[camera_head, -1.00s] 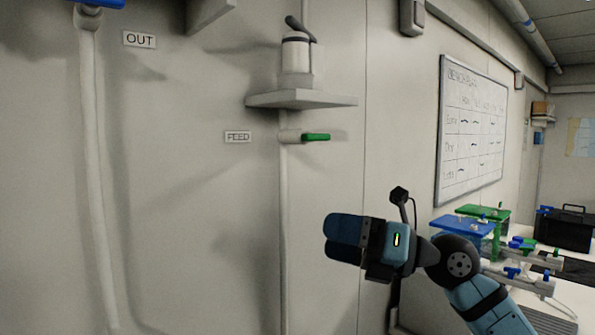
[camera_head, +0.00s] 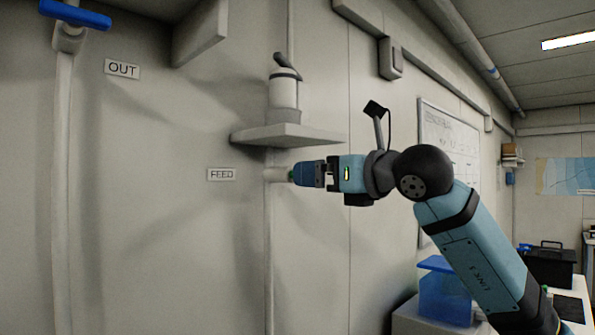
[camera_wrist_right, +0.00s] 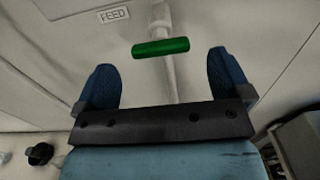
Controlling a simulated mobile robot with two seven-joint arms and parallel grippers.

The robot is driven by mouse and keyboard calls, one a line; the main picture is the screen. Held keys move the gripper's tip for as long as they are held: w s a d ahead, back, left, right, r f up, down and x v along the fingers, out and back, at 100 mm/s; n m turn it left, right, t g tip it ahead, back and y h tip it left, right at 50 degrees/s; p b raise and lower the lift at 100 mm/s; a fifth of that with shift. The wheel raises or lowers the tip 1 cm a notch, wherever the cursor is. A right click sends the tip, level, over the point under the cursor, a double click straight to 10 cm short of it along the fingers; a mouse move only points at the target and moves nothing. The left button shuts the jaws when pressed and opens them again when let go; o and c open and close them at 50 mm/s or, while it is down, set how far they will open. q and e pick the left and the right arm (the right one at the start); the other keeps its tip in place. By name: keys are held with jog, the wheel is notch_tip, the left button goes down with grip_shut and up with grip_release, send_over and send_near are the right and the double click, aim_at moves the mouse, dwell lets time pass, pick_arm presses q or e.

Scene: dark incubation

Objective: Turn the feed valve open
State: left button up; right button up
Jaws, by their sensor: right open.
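The feed valve has a green lever handle (camera_wrist_right: 161,48) on a pale pipe, below the FEED label (camera_head: 222,174). In the wrist view the handle lies crosswise, just beyond and between my right fingertips, with no visible contact. In the head view only a sliver of green (camera_head: 291,176) shows, the rest hidden behind my right gripper (camera_head: 302,174). The right gripper (camera_wrist_right: 163,77) is open and empty, its blue fingers spread on either side of the handle. My left gripper is not in view.
A shelf (camera_head: 290,136) with a white dispenser (camera_head: 284,92) juts from the wall just above the valve. A pipe with a blue handle (camera_head: 76,14) and OUT label (camera_head: 122,69) is at left. A blue box (camera_head: 445,295) stands on the bench at lower right.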

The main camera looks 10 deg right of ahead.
jog(key=p+x, duration=0.1)
jog(key=x, duration=0.5)
jog(key=shift+w+a, duration=0.15)
jog(key=shift+w, duration=0.1)
jog(key=c, duration=0.9)
